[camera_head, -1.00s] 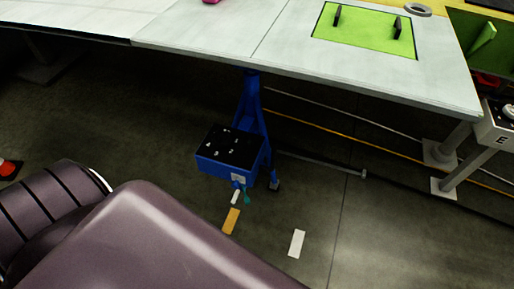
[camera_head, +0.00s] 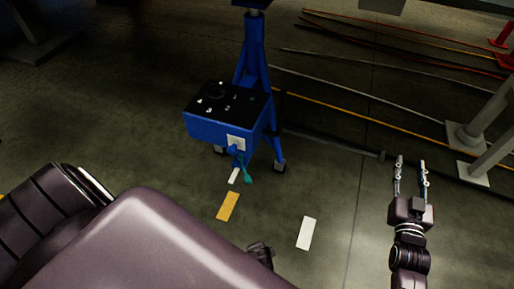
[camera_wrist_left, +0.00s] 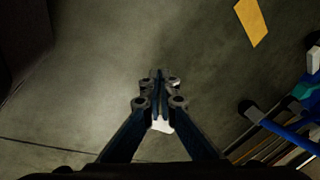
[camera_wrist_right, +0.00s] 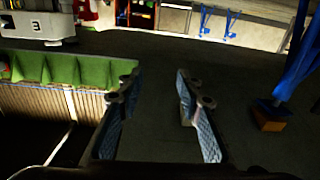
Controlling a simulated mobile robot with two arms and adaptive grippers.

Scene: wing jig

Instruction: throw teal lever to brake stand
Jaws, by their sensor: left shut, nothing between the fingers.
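The blue stand (camera_head: 215,128) is a box with a black numbered top on blue legs, left of centre in the head view. The small teal lever (camera_head: 247,177) hangs low on its front, below a pale plate. A teal piece (camera_wrist_left: 306,90) also shows at the right edge of the left wrist view, beside a blue bar.
An orange floor mark (camera_head: 228,206) and a white one (camera_head: 306,233) lie in front of the stand. Long pipes or cables (camera_head: 340,108) run behind it. Grey posts (camera_head: 488,120) stand at the right. The floor between stand and right gripper is mostly clear.

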